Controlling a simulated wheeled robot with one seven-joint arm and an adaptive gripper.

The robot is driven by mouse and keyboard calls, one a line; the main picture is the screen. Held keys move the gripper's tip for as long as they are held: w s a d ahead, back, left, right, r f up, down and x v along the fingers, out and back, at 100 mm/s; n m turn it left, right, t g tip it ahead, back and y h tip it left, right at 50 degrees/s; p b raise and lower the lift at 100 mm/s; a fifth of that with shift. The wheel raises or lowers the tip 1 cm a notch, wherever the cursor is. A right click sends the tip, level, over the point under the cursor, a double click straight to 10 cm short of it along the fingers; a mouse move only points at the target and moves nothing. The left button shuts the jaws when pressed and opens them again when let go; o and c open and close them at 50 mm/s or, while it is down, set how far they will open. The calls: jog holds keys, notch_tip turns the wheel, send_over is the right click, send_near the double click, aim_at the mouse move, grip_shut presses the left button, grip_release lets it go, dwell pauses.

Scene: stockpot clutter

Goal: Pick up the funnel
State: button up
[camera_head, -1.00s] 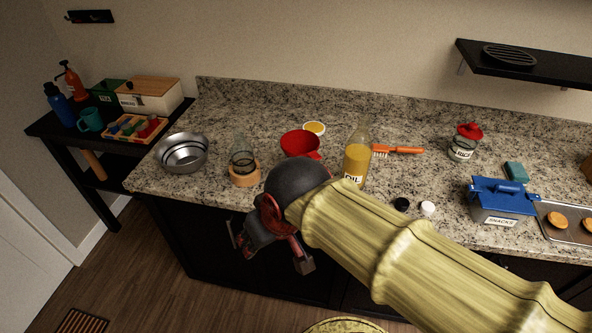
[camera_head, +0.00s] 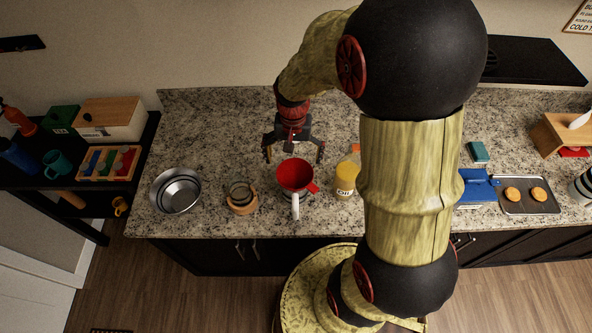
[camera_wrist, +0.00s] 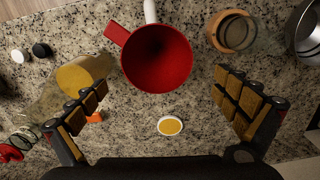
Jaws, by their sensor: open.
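The red funnel (camera_head: 295,175) sits mouth up on the granite counter, with a red tab on its rim. It also shows in the wrist view (camera_wrist: 157,58), at top centre. A white rod-like piece (camera_head: 295,207) shows at its near side; I cannot tell what it belongs to. The funnel's lower part and what supports it are mostly hidden. My gripper (camera_head: 294,150) is open and empty, pointing down on the wall side of the funnel. In the wrist view the funnel lies ahead of and between the spread fingers, with no contact visible.
The oil bottle (camera_head: 345,178) stands close right of the funnel. A glass vessel with a wooden base (camera_head: 241,197) and a metal bowl (camera_head: 176,190) are to the left. A small yellow-filled dish (camera_wrist: 170,126) lies between the fingers in the wrist view. My arm hides counter further right.

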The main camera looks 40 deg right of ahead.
aim_at(299, 189)
jog(key=f, duration=0.8)
jog(key=shift+d+f, duration=0.1)
jog(key=shift+d, duration=0.2)
jog(key=shift+c, duration=1.2)
jog(key=c, duration=0.7)
jog(key=shift+c, duration=0.2)
